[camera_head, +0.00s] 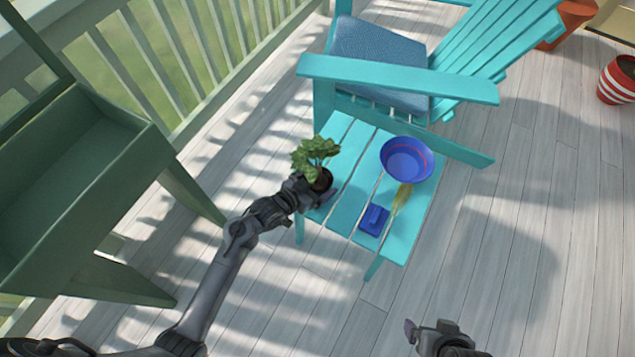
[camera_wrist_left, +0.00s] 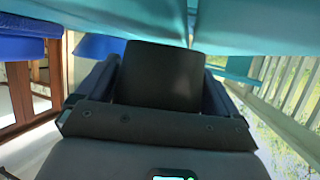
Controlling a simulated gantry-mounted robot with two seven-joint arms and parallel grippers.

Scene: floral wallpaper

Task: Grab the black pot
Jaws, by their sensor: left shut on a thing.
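The black pot (camera_head: 321,181) holds a leafy green plant (camera_head: 315,155) and is at the left edge of the turquoise side table (camera_head: 345,208). My left gripper (camera_head: 314,188) reaches it from the lower left and is shut on it. In the left wrist view the dark pot (camera_wrist_left: 160,75) fills the space between the two fingers. I cannot tell whether the pot rests on the table or is slightly raised. My right gripper (camera_head: 428,332) is at the bottom of the head view, away from the table, and its jaw opening is unclear.
On the table are a blue bowl (camera_head: 407,160), a blue block-like object (camera_head: 374,219) and a yellowish brush-like item (camera_head: 401,197). A turquoise chair (camera_head: 400,80) with a blue cushion stands behind. A green planter stand (camera_head: 80,190) is at left. Open deck lies at right.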

